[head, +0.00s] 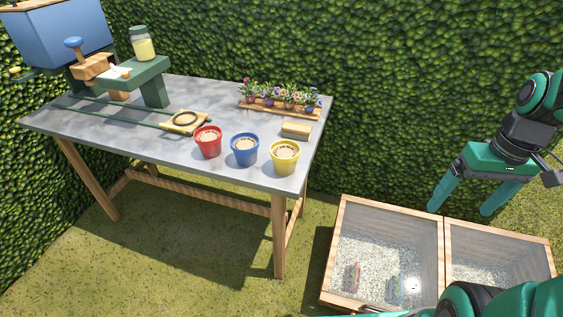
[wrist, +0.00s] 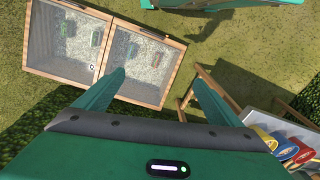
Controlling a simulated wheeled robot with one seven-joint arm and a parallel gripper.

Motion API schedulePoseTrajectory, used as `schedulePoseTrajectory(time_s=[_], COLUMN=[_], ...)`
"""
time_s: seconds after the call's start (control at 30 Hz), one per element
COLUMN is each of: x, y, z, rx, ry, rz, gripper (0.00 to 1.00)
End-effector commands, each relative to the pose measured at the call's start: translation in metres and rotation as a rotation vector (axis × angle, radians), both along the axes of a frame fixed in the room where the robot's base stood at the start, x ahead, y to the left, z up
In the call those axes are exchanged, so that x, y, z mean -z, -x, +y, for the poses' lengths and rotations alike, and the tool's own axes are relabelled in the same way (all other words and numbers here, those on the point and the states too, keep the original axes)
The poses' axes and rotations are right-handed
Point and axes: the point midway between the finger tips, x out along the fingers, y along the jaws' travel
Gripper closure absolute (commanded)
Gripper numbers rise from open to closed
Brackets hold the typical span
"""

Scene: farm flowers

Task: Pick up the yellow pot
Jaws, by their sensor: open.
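The yellow pot (head: 285,158) stands upright on the grey table (head: 150,145) near its front right corner. It is filled with something pale brown. In the wrist view the yellow pot (wrist: 306,155) shows at the lower right edge. My gripper (head: 462,212) is open and empty, off the table to the right, above the wooden boxes. In the wrist view my gripper's two fingers (wrist: 158,85) stand wide apart with nothing between them.
A blue pot (head: 245,150) stands just left of the yellow pot, and a red pot (head: 208,142) beyond it. A small tan block (head: 296,130) and a flower tray (head: 272,109) lie behind. Two wooden boxes (head: 440,262) stand on the grass at right. A hedge closes the back.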

Motion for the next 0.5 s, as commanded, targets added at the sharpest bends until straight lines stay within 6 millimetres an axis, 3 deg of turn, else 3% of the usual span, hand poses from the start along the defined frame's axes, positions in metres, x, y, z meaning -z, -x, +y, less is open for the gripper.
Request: schedulePoseTrajectory(time_s=[0.03, 0.2, 0.5], x=[0.01, 0.041, 0.077], y=[-0.02, -0.081, -0.165], z=[0.01, 0.055, 0.16], rx=[-0.105, -0.455, -0.939], ry=[-0.02, -0.112, -0.355], rz=[-0.012, -0.11, -0.422], gripper=[0.11, 0.11, 0.11])
